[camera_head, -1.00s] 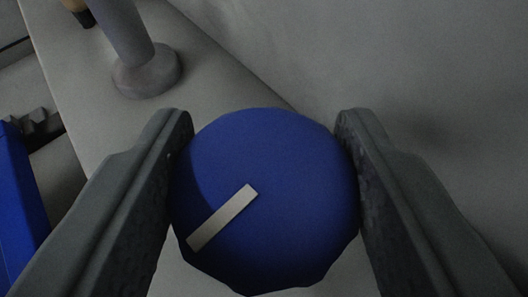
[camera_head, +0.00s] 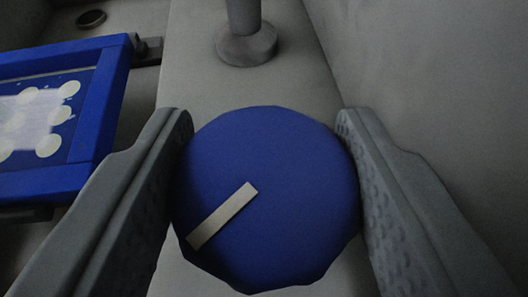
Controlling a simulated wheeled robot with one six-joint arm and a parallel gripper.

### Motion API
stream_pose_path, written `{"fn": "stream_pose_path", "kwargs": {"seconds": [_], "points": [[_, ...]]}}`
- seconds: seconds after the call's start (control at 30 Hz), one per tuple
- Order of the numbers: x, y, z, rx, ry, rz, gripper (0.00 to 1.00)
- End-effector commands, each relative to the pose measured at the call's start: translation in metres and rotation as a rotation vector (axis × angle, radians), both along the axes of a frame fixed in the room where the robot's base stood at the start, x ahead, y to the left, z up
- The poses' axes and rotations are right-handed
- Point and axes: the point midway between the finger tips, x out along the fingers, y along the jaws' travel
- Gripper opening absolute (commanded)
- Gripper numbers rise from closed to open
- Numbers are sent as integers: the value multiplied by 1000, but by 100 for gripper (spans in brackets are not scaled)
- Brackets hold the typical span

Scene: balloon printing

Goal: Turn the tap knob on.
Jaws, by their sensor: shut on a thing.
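The tap knob (camera_head: 285,190) is a round blue disc with a pale rectangular marker on its face. It fills the middle of the view. The marker slants from lower left to upper right in the picture. My gripper (camera_head: 265,140) has one finger on each side of the knob, shut on its rim. The knob's underside and its mount are hidden.
A grey ledge (camera_head: 210,90) runs beneath the knob. A grey post (camera_head: 246,42) with a round base stands on it beyond the knob. A blue frame (camera_head: 95,120) with a pale-spotted panel is at left. A plain wall (camera_head: 440,80) rises at right.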

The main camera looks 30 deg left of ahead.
Motion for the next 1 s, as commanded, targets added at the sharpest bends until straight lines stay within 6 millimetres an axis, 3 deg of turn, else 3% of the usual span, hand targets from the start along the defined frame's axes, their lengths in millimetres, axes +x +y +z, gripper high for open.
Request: {"fn": "stream_pose_path", "kwargs": {"seconds": [0.4,0.43,0.53,0.83,1.0], "points": [[0,0,1,-1,-1,8,25],[0,0,1,-1,-1,8,49],[0,0,1,-1,-1,8,69],[0,-1,1,0,0,8,69],[-10,-8,5,-1,0,6,69]]}}
